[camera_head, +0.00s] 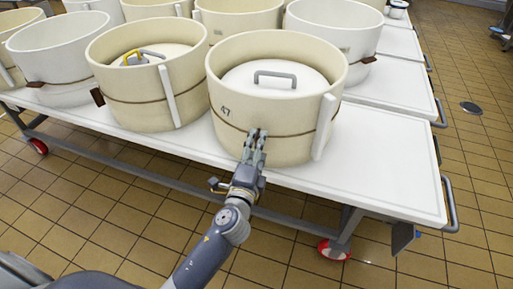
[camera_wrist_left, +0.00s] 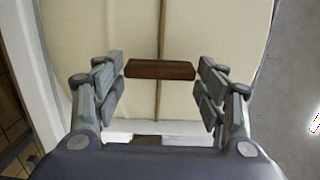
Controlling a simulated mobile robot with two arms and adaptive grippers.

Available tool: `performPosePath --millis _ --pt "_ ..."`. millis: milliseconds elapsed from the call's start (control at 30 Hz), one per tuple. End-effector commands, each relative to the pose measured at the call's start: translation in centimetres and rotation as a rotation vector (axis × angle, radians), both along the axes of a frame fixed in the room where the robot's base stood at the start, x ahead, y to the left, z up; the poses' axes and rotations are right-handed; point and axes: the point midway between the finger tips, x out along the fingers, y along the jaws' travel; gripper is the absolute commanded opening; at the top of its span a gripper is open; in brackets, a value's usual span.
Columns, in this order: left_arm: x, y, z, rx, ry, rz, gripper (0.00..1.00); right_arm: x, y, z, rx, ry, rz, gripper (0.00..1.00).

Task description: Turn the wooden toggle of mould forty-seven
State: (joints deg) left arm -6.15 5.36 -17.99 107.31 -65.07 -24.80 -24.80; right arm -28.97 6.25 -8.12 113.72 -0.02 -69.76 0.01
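Mould forty-seven (camera_head: 272,124) is a cream round tub marked "47" with a cord (camera_head: 300,136) around it. It stands at the near edge of the white table. A white lid with a grey handle (camera_head: 275,79) sits inside it. My left gripper (camera_head: 256,135) is at its front wall. In the left wrist view, the dark brown wooden toggle (camera_wrist_left: 160,69) lies across the cord, between the tips of my open left gripper (camera_wrist_left: 161,66). The tips are very close to its ends; I cannot tell if they touch. The gripper hides the toggle in the head view. My right gripper is not in view.
A similar cream mould (camera_head: 148,88) stands close on the left, with a yellow and grey handle on its lid. More moulds stand behind. The white table top (camera_head: 385,178) is clear on the right. A wheeled frame with red casters (camera_head: 333,250) carries it.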

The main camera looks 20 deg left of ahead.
Motion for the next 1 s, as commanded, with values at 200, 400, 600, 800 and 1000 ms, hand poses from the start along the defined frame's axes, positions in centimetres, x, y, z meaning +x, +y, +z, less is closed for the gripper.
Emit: performPosePath --millis 200,400,600,800,1000 --pt "0.0 0.0 0.0 -0.002 0.001 0.001 0.82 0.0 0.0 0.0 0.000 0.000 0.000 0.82" --pt "0.0 0.1 0.0 -0.003 0.001 0.002 0.82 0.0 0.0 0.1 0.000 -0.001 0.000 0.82" --pt "-1.7 -0.1 -0.2 -0.004 0.003 0.001 0.82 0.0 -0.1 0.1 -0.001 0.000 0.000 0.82" --pt "-5.5 -0.3 -0.2 -0.005 0.006 0.002 0.82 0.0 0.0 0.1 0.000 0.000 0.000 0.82" --pt "-9.2 -0.6 -0.2 -0.004 0.005 0.003 0.82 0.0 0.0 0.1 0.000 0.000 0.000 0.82"
